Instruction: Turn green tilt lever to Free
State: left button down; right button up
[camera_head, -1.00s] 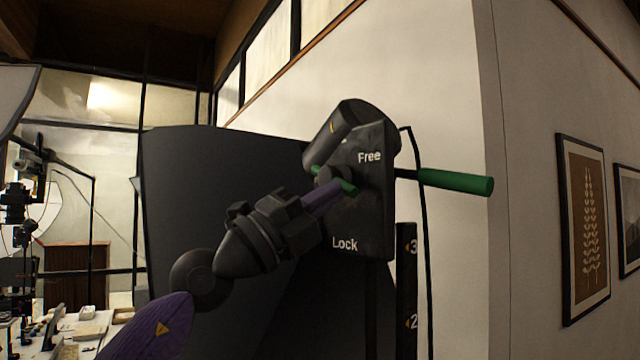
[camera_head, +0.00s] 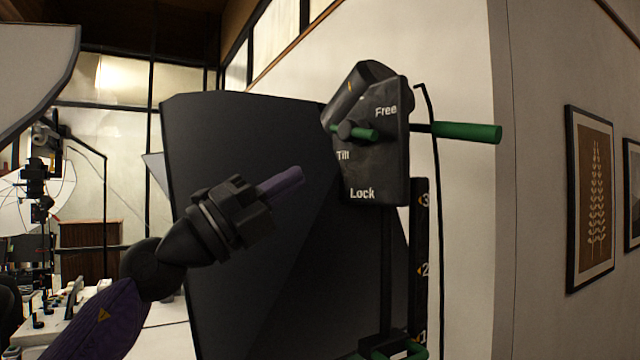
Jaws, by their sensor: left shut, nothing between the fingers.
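The dark tilt plate (camera_head: 374,165) stands on a post, with "Free" at its upper right, "Tilt" at its left and "Lock" at the bottom. The small green tilt lever (camera_head: 365,133) sits on the plate's pivot and points right, a little below the word Free. A longer green handle (camera_head: 466,132) sticks out to the right behind the plate. My left gripper (camera_head: 298,173) is shut and empty. Its purple fingers are left of and below the lever, clear of the plate. My right gripper is not in view.
A large dark panel (camera_head: 235,130) stands behind my left arm. A numbered scale post (camera_head: 419,260) and another green-handled part (camera_head: 395,350) are below the plate. A wall with framed pictures (camera_head: 590,200) is at right. A cluttered table (camera_head: 165,308) is at lower left.

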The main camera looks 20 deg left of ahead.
pick_arm(q)
jog(key=b+v, duration=0.1)
jog(key=v, duration=0.2)
jog(key=shift+s+f, duration=0.15)
jog(key=shift+s, duration=0.1)
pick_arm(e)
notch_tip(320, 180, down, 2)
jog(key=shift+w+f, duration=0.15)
